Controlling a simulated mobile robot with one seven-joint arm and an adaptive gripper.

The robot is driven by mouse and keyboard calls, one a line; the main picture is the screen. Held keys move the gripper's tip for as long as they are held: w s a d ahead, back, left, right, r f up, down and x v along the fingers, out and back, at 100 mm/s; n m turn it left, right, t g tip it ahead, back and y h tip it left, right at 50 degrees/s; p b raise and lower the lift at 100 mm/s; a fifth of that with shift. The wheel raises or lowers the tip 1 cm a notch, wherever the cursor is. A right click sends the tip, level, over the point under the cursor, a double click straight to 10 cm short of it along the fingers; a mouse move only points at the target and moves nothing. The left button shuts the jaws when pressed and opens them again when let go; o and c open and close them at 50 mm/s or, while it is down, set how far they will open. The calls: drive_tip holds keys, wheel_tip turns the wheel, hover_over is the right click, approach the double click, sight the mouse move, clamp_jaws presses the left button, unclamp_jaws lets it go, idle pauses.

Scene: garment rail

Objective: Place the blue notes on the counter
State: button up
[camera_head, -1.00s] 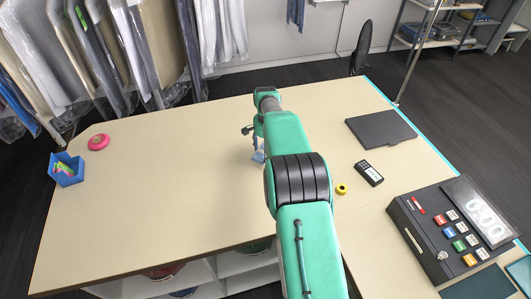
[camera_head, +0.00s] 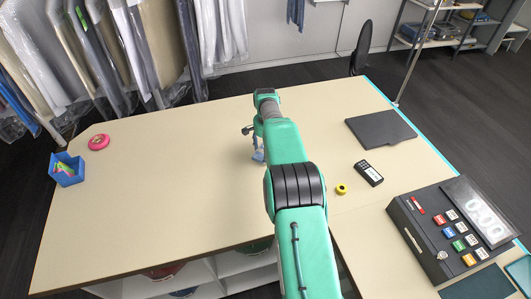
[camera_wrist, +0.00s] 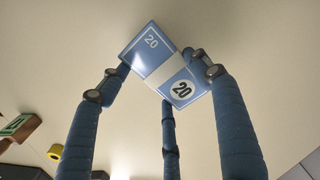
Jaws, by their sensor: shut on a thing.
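The blue notes (camera_wrist: 182,88) are a banded bundle marked 20 with a pale strip around it. In the wrist view they sit tilted between the fingertips of my gripper (camera_wrist: 165,74), which is shut on them. Dark blue fingers reach in from the left, right and below. The beige counter (camera_head: 190,140) fills the background behind the notes; I cannot tell whether they touch it. In the head view my gripper (camera_head: 257,152) is over the back middle of the counter, mostly hidden by my green arm.
A pink ring-shaped item (camera_head: 99,142) and a blue box (camera_head: 67,169) stand at the left. A black tray (camera_head: 381,129), a card terminal (camera_head: 368,173), a yellow roll (camera_head: 342,189) and a cash register (camera_head: 450,228) are at the right. The counter's left half is mostly clear.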

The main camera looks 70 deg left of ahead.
drive_tip(key=shift+f, duration=0.9)
drive_tip(key=shift+f, duration=0.1)
drive_tip(key=o, duration=1.2)
drive_tip(key=shift+c, duration=0.2)
wheel_tip(320, 180, up, 12)
idle(0.4)
